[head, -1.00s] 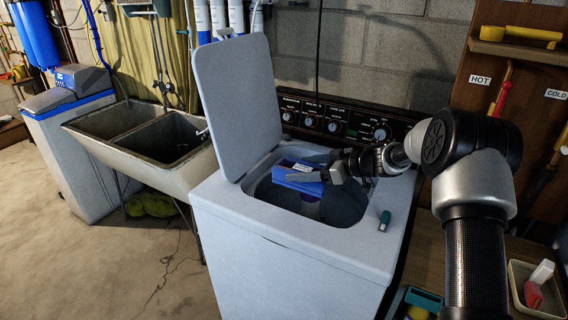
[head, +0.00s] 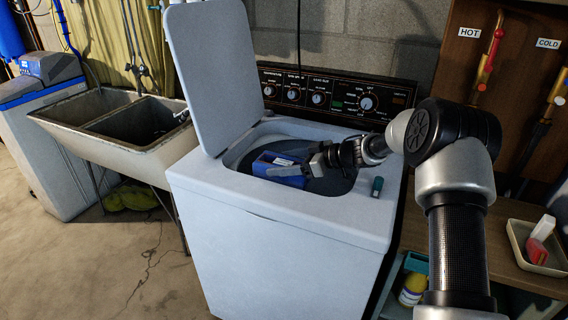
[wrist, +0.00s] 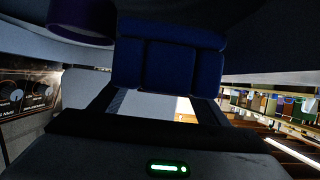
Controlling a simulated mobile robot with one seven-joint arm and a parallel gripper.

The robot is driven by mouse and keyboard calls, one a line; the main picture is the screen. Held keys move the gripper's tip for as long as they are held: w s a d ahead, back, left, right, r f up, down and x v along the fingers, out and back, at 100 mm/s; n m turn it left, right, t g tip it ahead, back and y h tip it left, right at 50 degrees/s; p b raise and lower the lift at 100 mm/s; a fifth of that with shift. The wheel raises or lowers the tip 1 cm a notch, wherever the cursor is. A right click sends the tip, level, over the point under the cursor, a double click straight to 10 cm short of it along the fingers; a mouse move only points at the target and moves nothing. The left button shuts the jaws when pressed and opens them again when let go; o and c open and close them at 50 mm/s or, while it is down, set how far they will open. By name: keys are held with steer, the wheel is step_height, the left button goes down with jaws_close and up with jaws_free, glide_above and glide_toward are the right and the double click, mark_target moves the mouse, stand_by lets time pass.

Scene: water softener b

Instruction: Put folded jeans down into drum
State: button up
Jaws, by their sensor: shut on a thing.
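The folded jeans (head: 280,166) are a blue bundle with a pale label, in the opening of the top-loading washer (head: 280,220). My gripper (head: 308,172) is shut on them from the right, at about the level of the opening. In the wrist view the jeans (wrist: 170,62) fill the space between and beyond the two fingers. The dark drum (head: 335,182) shows around and beneath them. Whether the jeans touch the drum wall or its centre post is hidden. The washer lid (head: 215,70) stands open at the left.
A small teal object (head: 377,186) lies on the washer top right of the opening. The control panel (head: 330,95) rises behind. A twin sink (head: 125,125) stands at the left. A tray (head: 540,245) sits on the bench at right.

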step_height(320, 180, down, 3)
steer(key=shift+f+b, duration=0.2)
steer(key=shift+b, duration=1)
steer(key=o, duration=1.2)
steer(key=shift+o, duration=0.6)
steer(key=shift+f, duration=0.1)
